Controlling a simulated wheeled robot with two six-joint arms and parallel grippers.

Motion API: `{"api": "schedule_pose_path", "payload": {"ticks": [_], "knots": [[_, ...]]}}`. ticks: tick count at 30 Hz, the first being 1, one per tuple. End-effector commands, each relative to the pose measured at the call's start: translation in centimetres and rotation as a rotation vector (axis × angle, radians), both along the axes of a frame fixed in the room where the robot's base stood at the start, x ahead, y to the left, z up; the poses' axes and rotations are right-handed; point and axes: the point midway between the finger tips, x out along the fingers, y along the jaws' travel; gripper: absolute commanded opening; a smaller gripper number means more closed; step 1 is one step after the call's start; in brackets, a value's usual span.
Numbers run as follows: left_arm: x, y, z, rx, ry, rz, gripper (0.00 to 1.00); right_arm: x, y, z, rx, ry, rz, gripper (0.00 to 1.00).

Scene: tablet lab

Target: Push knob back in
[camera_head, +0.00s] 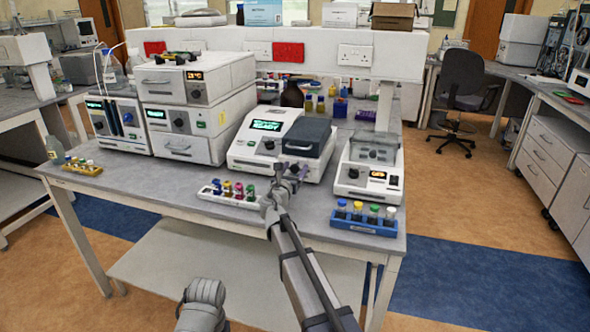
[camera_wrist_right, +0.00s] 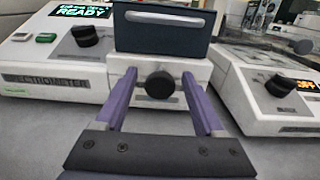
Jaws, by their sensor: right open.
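The white spectrometer (camera_head: 243,153) stands on the bench, its screen reading READY. In the right wrist view a round black knob (camera_wrist_right: 159,85) sits on its front, below the dark grey lid (camera_wrist_right: 163,35). My right gripper (camera_head: 291,170) is in front of the spectrometer's right part. In the right wrist view the open purple fingers (camera_wrist_right: 158,76) lie left and right of the knob, with a gap on each side. In the head view the gripper largely hides the knob; how far it sticks out is hard to tell.
Another black dial (camera_wrist_right: 87,36) is on the spectrometer's left front. A white instrument (camera_head: 368,176) stands close on the right. A white vial rack (camera_head: 228,200) and a blue vial rack (camera_head: 364,222) stand near the bench's front edge. Stacked instruments (camera_head: 190,110) are at left.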

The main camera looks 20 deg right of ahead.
Motion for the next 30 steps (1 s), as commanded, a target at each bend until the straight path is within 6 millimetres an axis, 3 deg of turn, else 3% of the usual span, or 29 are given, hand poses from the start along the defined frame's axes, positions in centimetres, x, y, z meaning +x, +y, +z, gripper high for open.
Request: {"api": "schedule_pose_path", "payload": {"ticks": [16, 30], "knots": [[0.0, 0.0, 0.0, 0.0, 0.0, 0.0, 0.5, -6.0, 4.0, 0.0, 0.0, 0.0, 0.001, 0.71], [0.0, 0.0, 0.0, 0.0, 0.0, 0.0, 0.5, -6.3, 4.2, 0.0, 0.0, 0.0, 0.0, 0.71]]}}
